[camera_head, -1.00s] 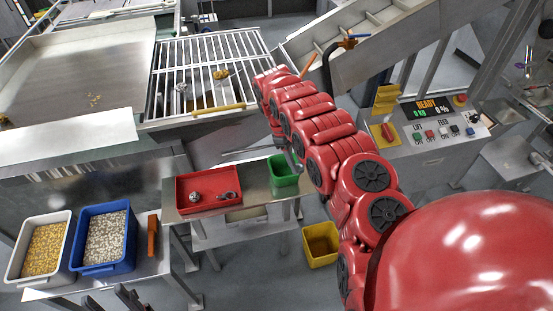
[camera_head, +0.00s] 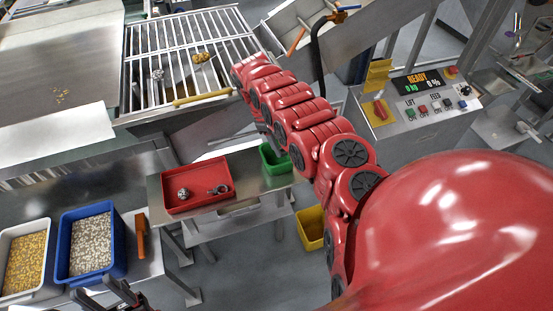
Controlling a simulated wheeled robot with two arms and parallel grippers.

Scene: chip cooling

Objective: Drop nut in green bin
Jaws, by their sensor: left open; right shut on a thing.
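The green bin (camera_head: 276,161) stands at the right end of the metal side table, partly hidden behind my red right arm. My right gripper (camera_head: 270,131) shows only as a small grey piece beside the arm, just above the bin's back rim. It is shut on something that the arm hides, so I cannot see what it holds. My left gripper (camera_head: 108,296) is at the bottom left edge, open and empty, in front of the blue bin. A round silver piece (camera_head: 184,193) and a dark ring-shaped metal part (camera_head: 218,190) lie in the red tray (camera_head: 205,207).
The red tray is left of the green bin on the same table. A blue bin (camera_head: 124,245) of silvery pieces and a white bin (camera_head: 40,294) of yellow pieces stand lower left. A yellow bin (camera_head: 311,225) is on the floor. A slatted grate (camera_head: 190,45) and control panel (camera_head: 425,100) are behind.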

